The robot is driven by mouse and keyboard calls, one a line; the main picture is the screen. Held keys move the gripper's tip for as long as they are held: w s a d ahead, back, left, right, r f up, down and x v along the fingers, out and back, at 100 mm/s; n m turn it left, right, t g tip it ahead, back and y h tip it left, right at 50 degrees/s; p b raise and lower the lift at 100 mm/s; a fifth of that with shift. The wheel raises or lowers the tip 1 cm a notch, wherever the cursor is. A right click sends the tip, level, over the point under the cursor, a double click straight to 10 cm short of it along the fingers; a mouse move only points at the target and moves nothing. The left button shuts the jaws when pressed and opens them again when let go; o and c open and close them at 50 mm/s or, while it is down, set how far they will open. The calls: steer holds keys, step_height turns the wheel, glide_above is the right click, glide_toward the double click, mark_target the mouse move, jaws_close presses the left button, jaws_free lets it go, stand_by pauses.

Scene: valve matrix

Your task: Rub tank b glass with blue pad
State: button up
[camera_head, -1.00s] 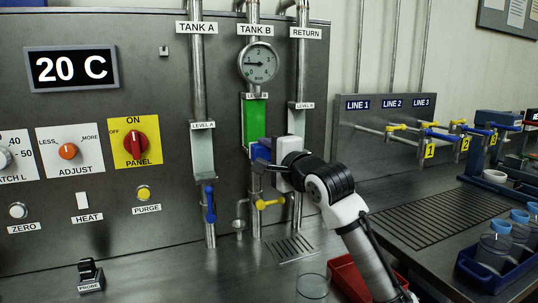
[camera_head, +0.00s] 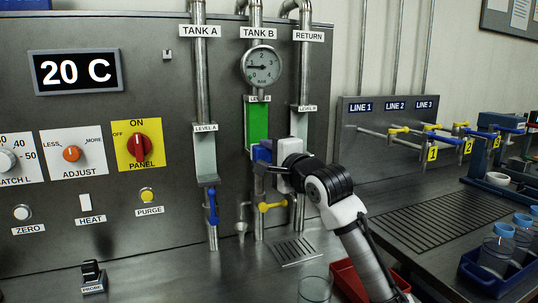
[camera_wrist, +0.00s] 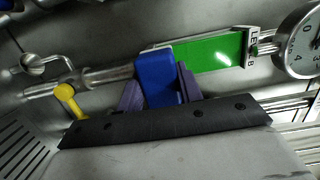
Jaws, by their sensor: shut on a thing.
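The tank B glass (camera_head: 257,122) is a tall level window filled with green, under the round gauge and the TANK B label. My gripper (camera_head: 265,152) is at its lower end, shut on the blue pad (camera_wrist: 157,78). In the wrist view the two purple-grey fingers of my gripper (camera_wrist: 158,90) stand either side of the pad. The pad overlaps the lower end of the green glass (camera_wrist: 208,53); whether it touches the glass is not clear. The lowest part of the glass is hidden behind pad and gripper.
A yellow valve handle (camera_head: 271,206) sits just below my gripper. The tank A glass (camera_head: 206,153) with a blue handle (camera_head: 212,206) is to the left, the return pipe (camera_head: 303,80) to the right. A red tray (camera_head: 346,280) and a glass beaker (camera_head: 314,287) stand below.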

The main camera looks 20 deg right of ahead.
mark_target(259, 133)
steer(key=shift+w, duration=0.5)
steer(key=shift+r+p, duration=0.1)
steer(key=shift+p, duration=0.2)
step_height(259, 133, up, 4)
steer(key=p, duration=0.3)
steer(key=shift+s+p, duration=0.1)
steer(key=shift+p, duration=0.2)
steer(key=shift+w+f+b, duration=0.2)
steer(key=shift+f+b, duration=0.45)
steer(key=shift+f, duration=1.5)
steer(key=shift+s+f, duration=0.1)
steer(key=shift+s, duration=0.6)
steer(key=shift+s+d, duration=0.1)
steer(key=shift+s, duration=2.15)
